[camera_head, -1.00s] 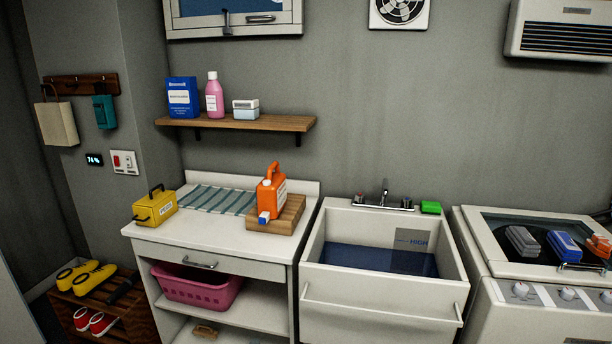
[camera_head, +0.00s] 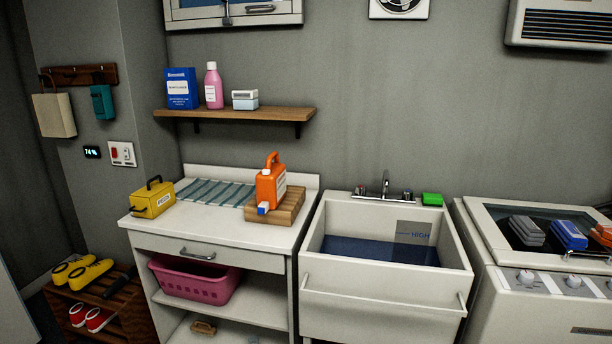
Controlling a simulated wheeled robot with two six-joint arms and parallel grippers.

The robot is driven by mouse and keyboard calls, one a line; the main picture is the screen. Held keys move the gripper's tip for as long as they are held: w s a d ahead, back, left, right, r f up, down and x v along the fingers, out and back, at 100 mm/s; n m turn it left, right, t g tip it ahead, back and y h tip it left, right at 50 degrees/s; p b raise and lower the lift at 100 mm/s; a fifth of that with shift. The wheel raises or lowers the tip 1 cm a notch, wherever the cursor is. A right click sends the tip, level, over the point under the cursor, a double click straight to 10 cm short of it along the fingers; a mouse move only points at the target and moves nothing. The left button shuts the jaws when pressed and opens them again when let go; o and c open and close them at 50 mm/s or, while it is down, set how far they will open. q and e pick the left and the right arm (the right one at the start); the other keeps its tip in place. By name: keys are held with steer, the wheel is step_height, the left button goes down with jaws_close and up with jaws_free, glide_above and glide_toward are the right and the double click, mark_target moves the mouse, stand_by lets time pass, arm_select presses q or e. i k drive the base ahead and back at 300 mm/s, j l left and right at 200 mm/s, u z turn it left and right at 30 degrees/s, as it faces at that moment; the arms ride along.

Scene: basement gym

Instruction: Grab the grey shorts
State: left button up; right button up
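A grey bundle (camera_head: 526,231) lies at the glass-topped lid of the white washing machine (camera_head: 488,238) at the right edge. It looks like folded cloth and may be the grey shorts, but it is too small to be sure. A blue bundle (camera_head: 568,235) and an orange one (camera_head: 601,236) lie in a row to its right. I cannot tell whether they lie on the glass or under it. Neither of my grippers is in view.
A white sink (camera_head: 383,290) with dark water stands left of the machine, with a green block (camera_head: 432,199) on its back edge. Further left, a white cabinet (camera_head: 205,235) bears a yellow box (camera_head: 152,201) and an orange jug (camera_head: 270,187). A pink basket (camera_head: 195,283) sits below.

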mark_target(530, 235)
steer(key=z, duration=1.3)
steer(key=u, duration=0.3)
steer(key=i+l+u, duration=0.15)
steer(key=l+u, duration=0.15)
steer(key=i+l+u, duration=0.15)
steer(key=l+u, duration=0.15)
steer(key=l, duration=0.25)
steer(key=l+u, duration=0.25)
steer(key=l, duration=0.25)
steer(key=i, duration=0.05)
